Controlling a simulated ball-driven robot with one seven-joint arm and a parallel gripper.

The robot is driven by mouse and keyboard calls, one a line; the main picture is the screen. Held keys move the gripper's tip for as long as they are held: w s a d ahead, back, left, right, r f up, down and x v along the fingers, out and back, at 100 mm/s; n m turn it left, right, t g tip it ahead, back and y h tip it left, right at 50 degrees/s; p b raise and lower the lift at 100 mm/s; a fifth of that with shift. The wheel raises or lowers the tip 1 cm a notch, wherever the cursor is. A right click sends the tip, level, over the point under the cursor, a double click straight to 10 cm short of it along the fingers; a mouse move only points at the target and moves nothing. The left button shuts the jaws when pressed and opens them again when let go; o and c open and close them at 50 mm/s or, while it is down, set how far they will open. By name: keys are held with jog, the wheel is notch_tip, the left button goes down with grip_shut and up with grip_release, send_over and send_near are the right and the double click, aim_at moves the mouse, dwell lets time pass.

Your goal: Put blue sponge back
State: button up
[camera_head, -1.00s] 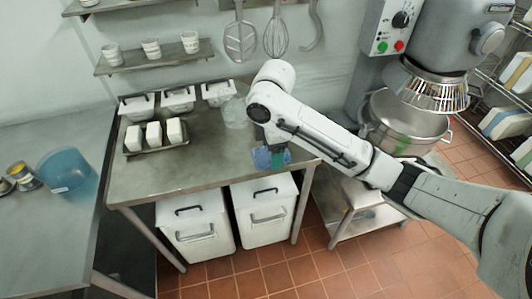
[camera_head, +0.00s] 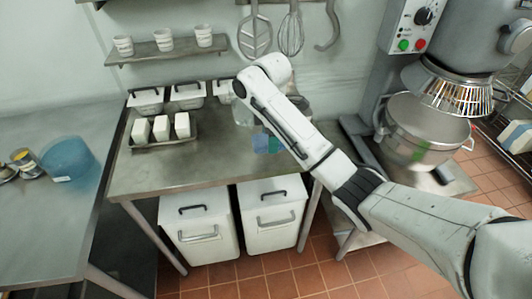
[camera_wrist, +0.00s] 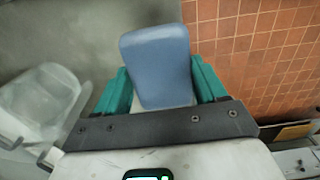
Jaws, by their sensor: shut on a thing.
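The blue sponge (camera_wrist: 155,62) is a rounded block held between the teal fingers of my gripper (camera_wrist: 163,88) in the wrist view. Its far end sticks out past the fingers. In the head view the sponge (camera_head: 260,142) shows small beside a teal finger of my gripper (camera_head: 268,145), near the right front part of the steel table (camera_head: 185,172). My arm hides part of this area. I cannot tell whether the sponge touches the table. The wrist view shows grey tabletop to its left and tiled floor to its right.
A tray (camera_head: 155,144) with several white blocks stands on the table's left, with lidded containers (camera_head: 187,95) behind. A clear container (camera_wrist: 40,105) is left of my gripper. The table's front middle is clear. White bins (camera_head: 272,215) stand below, and a mixer bowl (camera_head: 418,125) at right.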

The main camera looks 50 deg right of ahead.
aim_at(266, 138)
jog(key=w+f, duration=0.1)
jog(key=f, duration=0.1)
jog(key=w+d+f+p, duration=0.1)
jog(key=w, duration=0.1)
jog(key=shift+d+f, duration=0.2)
jog(key=shift+f, duration=0.15)
jog(key=shift+d+f, duration=0.1)
jog(key=shift+f, duration=1.6)
jog(key=shift+f, duration=0.15)
jog(key=o, duration=1.4)
